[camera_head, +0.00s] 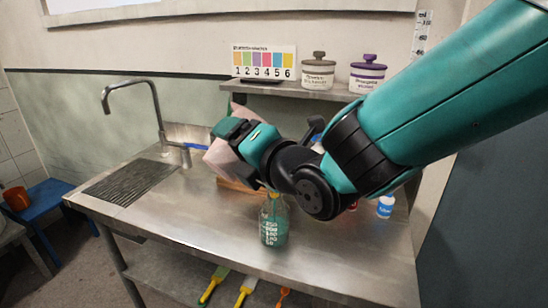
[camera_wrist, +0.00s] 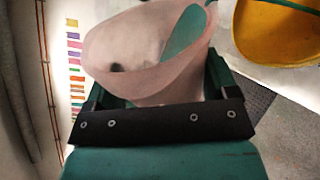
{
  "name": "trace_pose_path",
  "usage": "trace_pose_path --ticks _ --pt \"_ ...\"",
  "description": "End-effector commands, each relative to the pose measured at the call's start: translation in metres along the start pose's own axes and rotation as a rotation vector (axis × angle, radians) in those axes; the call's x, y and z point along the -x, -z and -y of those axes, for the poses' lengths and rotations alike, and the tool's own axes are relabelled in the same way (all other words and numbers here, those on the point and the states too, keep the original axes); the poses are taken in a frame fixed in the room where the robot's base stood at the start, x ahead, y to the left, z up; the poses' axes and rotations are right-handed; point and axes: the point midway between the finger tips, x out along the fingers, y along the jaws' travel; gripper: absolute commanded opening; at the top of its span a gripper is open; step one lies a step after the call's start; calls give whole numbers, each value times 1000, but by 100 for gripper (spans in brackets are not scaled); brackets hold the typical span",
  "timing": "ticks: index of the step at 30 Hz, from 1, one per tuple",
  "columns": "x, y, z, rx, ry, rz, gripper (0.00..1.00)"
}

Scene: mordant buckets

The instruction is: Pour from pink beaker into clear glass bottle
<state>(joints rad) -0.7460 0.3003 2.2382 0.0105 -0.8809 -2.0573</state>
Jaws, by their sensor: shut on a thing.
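The pink beaker (camera_head: 222,161) is held tilted above the steel counter. My gripper (camera_head: 231,137) is shut on it and hides part of it. In the wrist view, the beaker (camera_wrist: 130,83) shows its open mouth, with a teal patch inside at the right, and it sits between the fingers of my gripper (camera_wrist: 160,88). The clear glass bottle (camera_head: 272,228) stands upright on the counter, below and right of the beaker, with white markings and blue-green liquid inside. The bottle is not visible in the wrist view.
The steel counter (camera_head: 190,236) has a sink tap (camera_head: 157,108) and drain grid (camera_head: 130,182) at left. A small white bottle (camera_head: 385,206) stands at right. Two lidded jars sit on the shelf (camera_head: 290,90). A yellow container (camera_wrist: 280,35) shows in the wrist view.

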Motion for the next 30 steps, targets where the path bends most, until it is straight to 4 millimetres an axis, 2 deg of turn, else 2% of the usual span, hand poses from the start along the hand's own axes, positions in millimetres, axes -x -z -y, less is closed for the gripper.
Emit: trace_pose_path --ticks 27,29,30 --pt "0 0 2 -44 0 -4 46" --pt "0 2 0 29 -7 4 46" --pt "-1 10 13 116 -5 12 46"
